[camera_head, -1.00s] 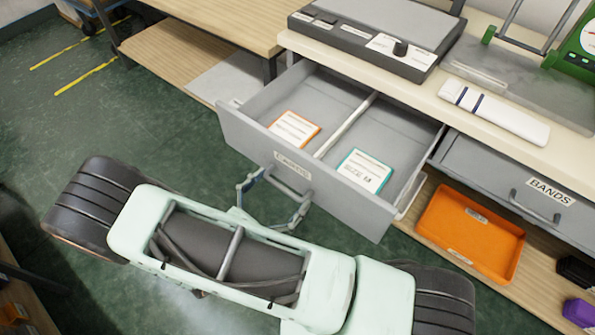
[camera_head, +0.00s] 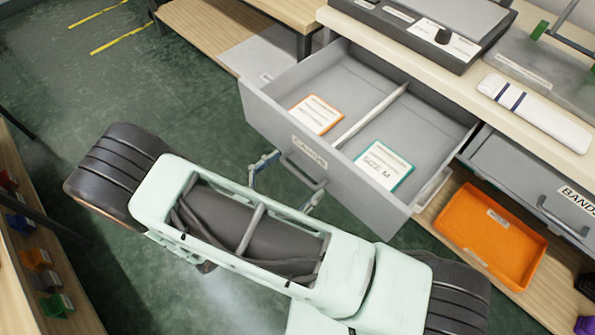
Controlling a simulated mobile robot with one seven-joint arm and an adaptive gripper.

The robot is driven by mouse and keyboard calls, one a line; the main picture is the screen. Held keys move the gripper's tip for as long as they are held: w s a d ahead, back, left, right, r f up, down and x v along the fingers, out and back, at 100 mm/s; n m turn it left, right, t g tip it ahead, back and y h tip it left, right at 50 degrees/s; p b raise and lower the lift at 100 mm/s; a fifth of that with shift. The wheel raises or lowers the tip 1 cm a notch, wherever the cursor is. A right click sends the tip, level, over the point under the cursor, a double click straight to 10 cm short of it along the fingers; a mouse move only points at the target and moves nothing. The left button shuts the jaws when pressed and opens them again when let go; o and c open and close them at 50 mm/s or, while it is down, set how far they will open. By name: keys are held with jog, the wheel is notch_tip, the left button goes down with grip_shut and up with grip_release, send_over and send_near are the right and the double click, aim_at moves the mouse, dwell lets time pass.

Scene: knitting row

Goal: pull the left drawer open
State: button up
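The left drawer (camera_head: 262,118) is grey and stands pulled well out from under the counter, its inside showing. Its front has a label and a bar handle (camera_head: 303,172). A thin divider splits it; an orange-edged card (camera_head: 316,113) lies in the left compartment and a teal-edged card marked SIZE M (camera_head: 384,165) in the right. My gripper (camera_head: 288,184) is at the drawer front by the handle, its two fingers spread apart with nothing seen between them. My pale green arm hides much of the gripper; whether a finger touches the handle is unclear.
An orange tray (camera_head: 489,236) sits on the lower shelf beneath. A white device with dark stripes (camera_head: 534,113) lies on the countertop. A shelf with small coloured bins (camera_head: 42,270) stands at left. Green floor is free left of the drawer.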

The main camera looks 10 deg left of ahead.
jog(key=shift+s, duration=0.1)
jog(key=v, duration=1.2)
